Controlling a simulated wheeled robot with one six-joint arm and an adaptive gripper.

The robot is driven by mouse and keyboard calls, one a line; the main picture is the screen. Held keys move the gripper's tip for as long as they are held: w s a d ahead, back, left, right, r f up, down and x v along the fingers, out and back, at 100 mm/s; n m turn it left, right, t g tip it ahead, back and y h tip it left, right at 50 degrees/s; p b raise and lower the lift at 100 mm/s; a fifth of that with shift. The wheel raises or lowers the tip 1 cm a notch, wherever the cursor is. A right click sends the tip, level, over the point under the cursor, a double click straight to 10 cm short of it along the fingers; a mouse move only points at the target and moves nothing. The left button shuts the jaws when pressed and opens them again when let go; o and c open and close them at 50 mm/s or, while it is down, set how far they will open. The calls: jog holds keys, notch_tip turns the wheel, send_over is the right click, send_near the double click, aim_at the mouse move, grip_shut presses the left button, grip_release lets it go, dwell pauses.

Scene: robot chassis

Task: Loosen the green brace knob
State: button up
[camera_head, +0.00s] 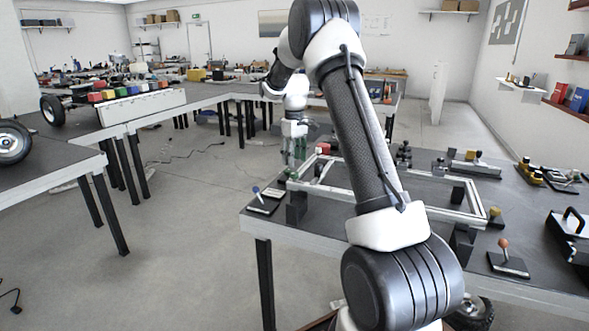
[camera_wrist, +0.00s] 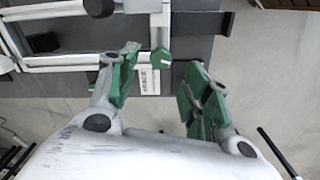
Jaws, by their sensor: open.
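The green brace knob (camera_wrist: 160,57) shows in the wrist view at the end of a pale bar, by the edge of the light metal frame (camera_wrist: 75,62). My gripper (camera_wrist: 160,68) is open, with one green-padded finger left of the knob and the other to its right. In the picture the knob lies between the fingertips, with clear gaps on both sides; I cannot tell the height between them. In the head view my gripper (camera_head: 296,157) points down over the far left corner of the frame (camera_head: 335,187), and the knob is hard to make out there.
The frame stands on black blocks on a dark table (camera_head: 275,221). A blue-tipped lever (camera_head: 257,192) stands at the table's left edge and an orange-tipped lever (camera_head: 503,245) at the right. A red part (camera_head: 323,148) lies near the gripper. Open floor lies left of the table.

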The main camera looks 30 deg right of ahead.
aim_at(294, 173)
notch_tip(294, 173, up, 7)
jog(key=shift+f, duration=0.15)
dwell(0.5)
jog(key=s+f+m, duration=0.2)
jog(key=s+f, duration=0.2)
jog(key=s, duration=0.1)
jog(key=s+a+r+t, duration=0.1)
jog(key=s+a+r, duration=0.2)
jog(key=s, duration=0.9)
jog(key=s+a+r+m+t, duration=0.1)
jog(key=s+a+r+t, duration=0.1)
jog(key=s, duration=0.9)
jog(key=s+a+r+m+t, duration=0.1)
jog(key=s+a+r, duration=0.4)
jog(key=s, duration=0.7)
jog(key=shift+v, duration=0.75)
